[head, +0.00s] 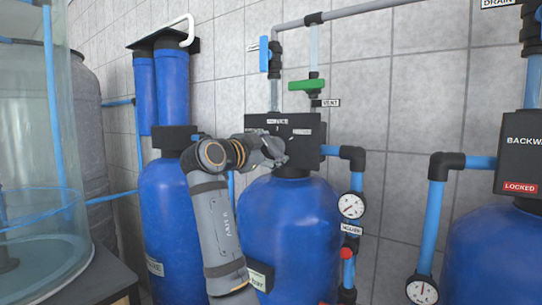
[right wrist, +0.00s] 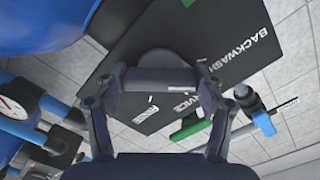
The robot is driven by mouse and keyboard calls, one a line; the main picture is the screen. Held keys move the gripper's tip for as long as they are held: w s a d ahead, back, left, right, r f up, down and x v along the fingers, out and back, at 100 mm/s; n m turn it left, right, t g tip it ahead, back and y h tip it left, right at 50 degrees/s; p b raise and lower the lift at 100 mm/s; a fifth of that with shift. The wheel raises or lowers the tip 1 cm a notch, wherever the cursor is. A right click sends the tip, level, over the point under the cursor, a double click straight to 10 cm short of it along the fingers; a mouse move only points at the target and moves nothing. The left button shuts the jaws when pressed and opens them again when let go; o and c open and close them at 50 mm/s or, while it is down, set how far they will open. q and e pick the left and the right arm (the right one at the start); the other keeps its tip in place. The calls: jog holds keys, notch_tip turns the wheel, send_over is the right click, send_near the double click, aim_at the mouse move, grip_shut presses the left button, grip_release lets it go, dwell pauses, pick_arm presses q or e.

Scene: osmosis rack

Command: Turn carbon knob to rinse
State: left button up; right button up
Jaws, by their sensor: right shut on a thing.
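The carbon knob (right wrist: 162,82) is a dark bar-shaped handle, seen in the right wrist view on a black control plate (right wrist: 215,40). The plate carries white words BACKWASH, SERVICE and RINSE. My right gripper (right wrist: 162,86) is shut on the knob, one finger at each end of the bar. Which word the knob points at I cannot tell. In the head view my right gripper (head: 274,150) is at the front of the black valve head (head: 305,130) on the middle blue tank (head: 300,215) and hides the knob. My left gripper is not in view.
A green-handled vent valve (head: 306,85) and a blue-handled valve (head: 264,54) sit above the valve head. A gauge (head: 351,205) hangs on the pipe at right. Another blue tank (head: 500,255) has a locked backwash head. A clear tank (head: 40,200) stands at left.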

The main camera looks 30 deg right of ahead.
jog(key=m+b, duration=0.2)
jog(key=m, duration=0.2)
jog(key=shift+f+m, duration=0.1)
jog(key=shift+m, duration=0.2)
jog(key=m+b, duration=0.2)
jog(key=m, duration=0.2)
jog(key=shift+m, duration=0.3)
jog(key=m+b, duration=0.1)
jog(key=m, duration=1)
jog(key=shift+m, duration=0.3)
jog(key=shift+f, duration=0.1)
jog(key=o, duration=1.2)
jog(key=shift+s, duration=0.1)
jog(key=shift+c, duration=0.2)
